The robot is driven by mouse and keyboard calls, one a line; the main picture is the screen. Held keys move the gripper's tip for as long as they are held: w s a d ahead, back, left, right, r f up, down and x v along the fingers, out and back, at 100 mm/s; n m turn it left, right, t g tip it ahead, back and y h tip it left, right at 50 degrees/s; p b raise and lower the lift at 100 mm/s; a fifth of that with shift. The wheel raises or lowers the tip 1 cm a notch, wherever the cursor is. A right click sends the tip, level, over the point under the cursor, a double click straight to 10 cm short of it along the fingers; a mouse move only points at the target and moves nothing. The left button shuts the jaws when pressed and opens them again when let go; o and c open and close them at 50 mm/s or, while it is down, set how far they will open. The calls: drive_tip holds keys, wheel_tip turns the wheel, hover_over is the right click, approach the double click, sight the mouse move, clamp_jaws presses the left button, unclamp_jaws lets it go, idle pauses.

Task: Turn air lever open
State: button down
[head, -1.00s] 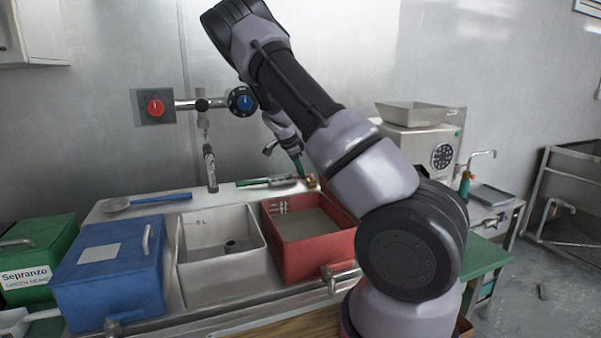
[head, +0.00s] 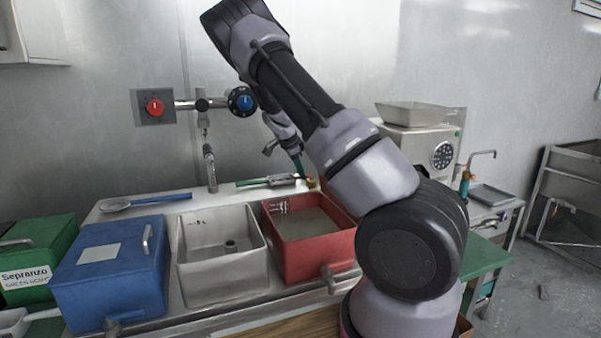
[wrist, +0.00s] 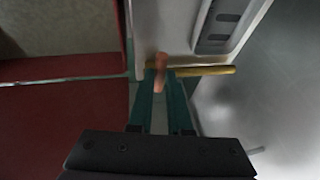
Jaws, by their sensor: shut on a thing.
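The air lever is a small orange-copper handle (wrist: 160,64) in the wrist view, set against a brass bar (wrist: 205,71). My gripper (wrist: 160,80) has two teal fingers, one on each side of the handle's lower end, and is shut on it. In the head view my gripper (head: 303,174) reaches down behind the red bin (head: 335,262). The brass fitting (head: 312,184) shows only as a small patch at its fingertips. How far the lever is turned cannot be told.
A white bin (head: 255,275) and a blue box (head: 110,275) stand left of the red bin. A green-handled tool (head: 268,182) lies behind the bins, left of my gripper. A grey machine (head: 415,145) stands to the right, behind my arm.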

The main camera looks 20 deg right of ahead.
idle(0.4)
drive_tip(key=n, duration=0.1)
drive_tip(key=s+n+t+y, duration=0.1)
drive_tip(key=n, duration=0.1)
drive_tip(key=shift+s+d, duration=0.25)
drive_tip(key=shift+s+n+t, duration=0.1)
drive_tip(key=shift+n+t, duration=0.2)
drive_tip(key=shift+n, duration=0.5)
drive_tip(key=c, duration=0.8)
unclamp_jaws()
drive_tip(key=shift+c, duration=0.2)
drive_tip(key=v, duration=1)
drive_tip(key=shift+r, duration=0.4)
drive_tip(key=shift+s, duration=0.15)
